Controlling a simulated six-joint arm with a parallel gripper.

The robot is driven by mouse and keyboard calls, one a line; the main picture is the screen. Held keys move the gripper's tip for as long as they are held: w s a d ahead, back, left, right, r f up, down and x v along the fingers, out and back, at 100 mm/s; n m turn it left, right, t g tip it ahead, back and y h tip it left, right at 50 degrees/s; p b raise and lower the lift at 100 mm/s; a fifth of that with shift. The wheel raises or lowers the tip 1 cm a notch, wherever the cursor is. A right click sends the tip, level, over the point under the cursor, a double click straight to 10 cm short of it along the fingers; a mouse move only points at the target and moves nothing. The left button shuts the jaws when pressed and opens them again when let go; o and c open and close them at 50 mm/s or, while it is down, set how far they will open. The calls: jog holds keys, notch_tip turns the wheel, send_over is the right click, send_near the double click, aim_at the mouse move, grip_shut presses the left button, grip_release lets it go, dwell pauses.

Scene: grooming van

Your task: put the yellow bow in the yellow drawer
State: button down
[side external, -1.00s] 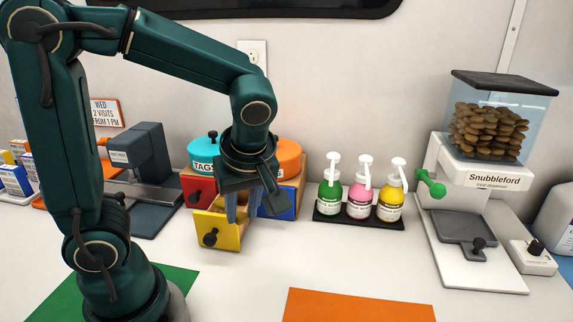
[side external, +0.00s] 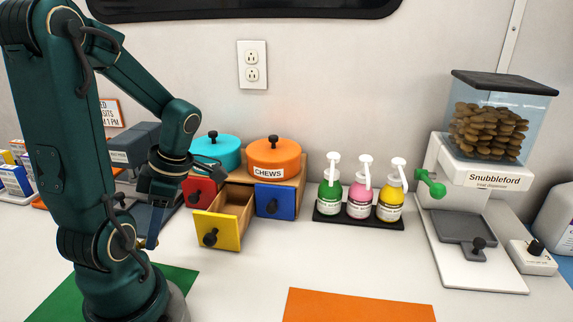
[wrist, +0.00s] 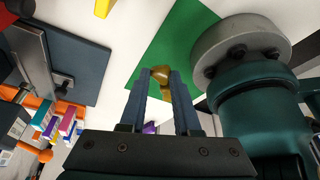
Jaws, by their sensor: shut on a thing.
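My gripper (side external: 147,238) is low beside my base, over the back part of the green mat. In the wrist view its fingers (wrist: 160,82) are shut on the yellow bow (wrist: 161,73), a small golden piece at the fingertips. Only a trace of the bow shows in the side view. The yellow drawer (side external: 214,231) is pulled out of the wooden cabinet, to the right of my gripper and apart from it. Its visible inside looks empty.
The red drawer (side external: 199,192) and blue drawer (side external: 274,202) look shut. A teal tin (side external: 215,155) and an orange tin (side external: 274,158) stand on the cabinet. A dark grey device (side external: 140,150) stands behind my arm. The counter before the cabinet is clear.

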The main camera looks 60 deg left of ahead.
aim_at(167, 269)
jog(key=shift+f, duration=3.3)
jog(key=shift+f, duration=0.1)
jog(key=c, duration=0.6)
grip_release()
jog(key=v, duration=1.1)
jog(key=w+d+r+m+t, duration=0.1)
jog(key=d+m+t, duration=0.2)
jog(key=m, duration=0.7)
jog(key=w+d+r+m+t+h, duration=0.1)
jog(key=d+m, duration=0.4)
jog(key=m, duration=0.5)
jog(key=w+d+r+m+t, duration=0.2)
jog(key=d+m+t, duration=0.3)
jog(key=m, duration=0.5)
jog(key=shift+w+r, duration=0.35)
jog(key=shift+w, duration=0.25)
jog(key=shift+d+r+m+t+h, duration=0.15)
jog(key=shift+d+m+t+h, duration=0.2)
jog(key=shift+m, duration=0.65)
jog(key=shift+c, duration=0.4)
